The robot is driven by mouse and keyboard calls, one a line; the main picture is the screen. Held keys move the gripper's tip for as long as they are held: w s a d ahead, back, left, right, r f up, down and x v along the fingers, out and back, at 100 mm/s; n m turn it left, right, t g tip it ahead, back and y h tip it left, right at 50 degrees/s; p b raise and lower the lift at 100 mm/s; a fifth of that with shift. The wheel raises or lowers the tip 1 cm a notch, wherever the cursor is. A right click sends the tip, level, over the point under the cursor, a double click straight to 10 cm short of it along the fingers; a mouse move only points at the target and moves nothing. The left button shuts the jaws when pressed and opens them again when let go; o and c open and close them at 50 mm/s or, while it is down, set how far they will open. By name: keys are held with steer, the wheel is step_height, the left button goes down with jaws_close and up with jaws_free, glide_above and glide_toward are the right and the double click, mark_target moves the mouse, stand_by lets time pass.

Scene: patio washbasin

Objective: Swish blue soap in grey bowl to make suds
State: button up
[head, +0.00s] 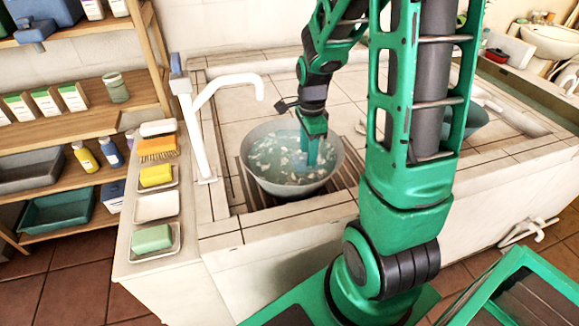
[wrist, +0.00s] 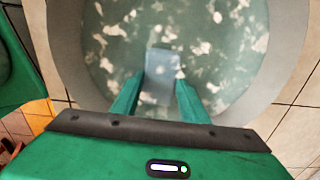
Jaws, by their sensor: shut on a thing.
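The grey bowl (head: 252,183) stands in the basin recess, holding cloudy blue-green water with several whitish suds patches on the surface. My gripper (head: 313,143) points down into the bowl, right of its middle. In the wrist view my gripper (wrist: 160,90) has its two green fingers on either side of the pale blue soap (wrist: 163,66), shut on it. The soap's lower part and the fingertips are in or at the water; exact depth is hard to tell. The bowl's rim (wrist: 70,50) shows around them in the wrist view.
A white tap (head: 190,110) stands left of the bowl. On the left ledge are an orange brush (head: 158,148), yellow soap (head: 156,175), an empty white dish (head: 157,207) and green soap (head: 152,238). Wooden shelves (head: 85,128) stand further left. Tiled counter lies behind the bowl.

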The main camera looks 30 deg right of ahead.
steer(key=shift+s+a, duration=0.25)
steer(key=shift+s, duration=0.5)
steer(key=shift+s+a, duration=0.25)
steer(key=shift+s, duration=0.5)
steer(key=shift+w+d, duration=0.3)
steer(key=shift+w, duration=0.65)
steer(key=shift+w+d, duration=0.35)
steer(key=shift+w, duration=0.55)
steer(key=shift+w+d, duration=0.3)
steer(key=shift+w, duration=0.65)
steer(key=shift+s+a, duration=0.3)
steer(key=shift+s, duration=0.65)
steer(key=shift+s+a, duration=0.35)
steer(key=shift+s, duration=0.6)
steer(key=shift+s+a, duration=0.3)
steer(key=shift+s, duration=0.65)
stand_by(1.2)
